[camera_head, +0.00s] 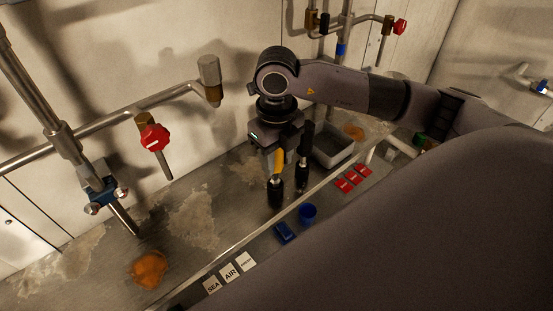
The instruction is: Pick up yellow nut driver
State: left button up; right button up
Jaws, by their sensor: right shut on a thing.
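My right gripper (288,183) reaches down from the dark wrist over the wet metal counter. Its dark fingers point downward and are shut on the yellow nut driver (279,160). Only a short yellow part of the driver shows, close against the left finger; the rest is hidden by the gripper. I cannot tell whether the driver is clear of the counter. My left gripper is out of view.
A grey open bin (334,152) stands just right of the gripper. A blue cup (307,213), a blue block (285,233), red tags (347,180) and white labels (229,272) lie along the front ledge. Pipes with a red-handled valve (153,137) stand left.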

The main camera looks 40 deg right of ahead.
notch_tip(320, 180, up, 9)
jog(key=shift+r, duration=0.1)
notch_tip(320, 180, up, 10)
jog(key=p, duration=0.1)
jog(key=shift+p, duration=0.3)
jog(key=o, duration=0.5)
jog(key=shift+c, duration=0.2)
grip_shut()
jog(key=shift+s+a, duration=0.1)
jog(key=shift+s, duration=0.1)
